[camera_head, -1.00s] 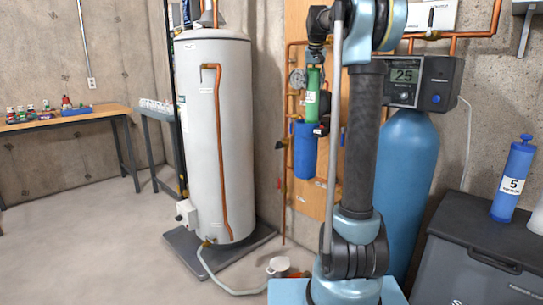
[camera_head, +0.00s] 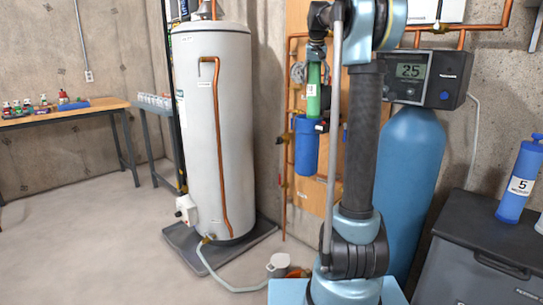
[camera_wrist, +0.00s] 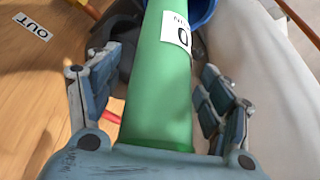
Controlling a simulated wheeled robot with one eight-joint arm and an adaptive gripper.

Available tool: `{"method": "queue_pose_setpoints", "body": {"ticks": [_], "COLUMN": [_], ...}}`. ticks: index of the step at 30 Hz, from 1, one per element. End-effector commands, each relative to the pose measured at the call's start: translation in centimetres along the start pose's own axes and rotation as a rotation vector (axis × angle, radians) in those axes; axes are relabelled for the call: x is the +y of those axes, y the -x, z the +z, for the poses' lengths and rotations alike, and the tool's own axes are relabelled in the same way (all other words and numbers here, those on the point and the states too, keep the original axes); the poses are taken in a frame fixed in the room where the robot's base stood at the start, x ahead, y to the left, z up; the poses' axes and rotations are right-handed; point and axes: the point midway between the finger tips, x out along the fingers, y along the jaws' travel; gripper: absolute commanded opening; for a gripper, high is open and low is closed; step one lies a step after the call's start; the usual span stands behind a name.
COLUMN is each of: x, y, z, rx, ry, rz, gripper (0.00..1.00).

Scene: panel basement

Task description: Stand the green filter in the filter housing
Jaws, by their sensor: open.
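The green filter (camera_head: 313,92) stands upright over the blue filter housing (camera_head: 306,147) on the wooden panel. Its lower end meets the housing's mouth and appears to be inside; how deep is hidden. In the wrist view the filter (camera_wrist: 158,85), with a white label, runs from my palm toward the housing's blue rim (camera_wrist: 204,10). My gripper (camera_wrist: 160,68) is open, with one finger on each side of the filter and visible gaps between fingers and filter. In the head view my gripper (camera_head: 317,48) is small and dark at the filter's top.
Copper pipes and a gauge (camera_head: 298,72) are close beside the housing. A white water heater (camera_head: 211,130) stands left, a blue tank (camera_head: 411,180) with a display right. A blue cartridge marked 5 (camera_head: 519,182) stands on a grey bin (camera_head: 452,265). A white cup (camera_head: 279,264) is low near the floor.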

Motion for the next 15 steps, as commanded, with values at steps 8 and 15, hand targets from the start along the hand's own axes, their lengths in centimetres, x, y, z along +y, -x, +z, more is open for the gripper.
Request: {"method": "queue_pose_setpoints", "body": {"ticks": [8, 15], "x": [0.1, 0.2], "y": [7.8, 11.5], "z": [1.5, 1.8], "rx": [0.018, 0.023], "ry": [0.001, 0.001], "rz": [-0.002, -0.003], "gripper": [0.73, 0.73]}}
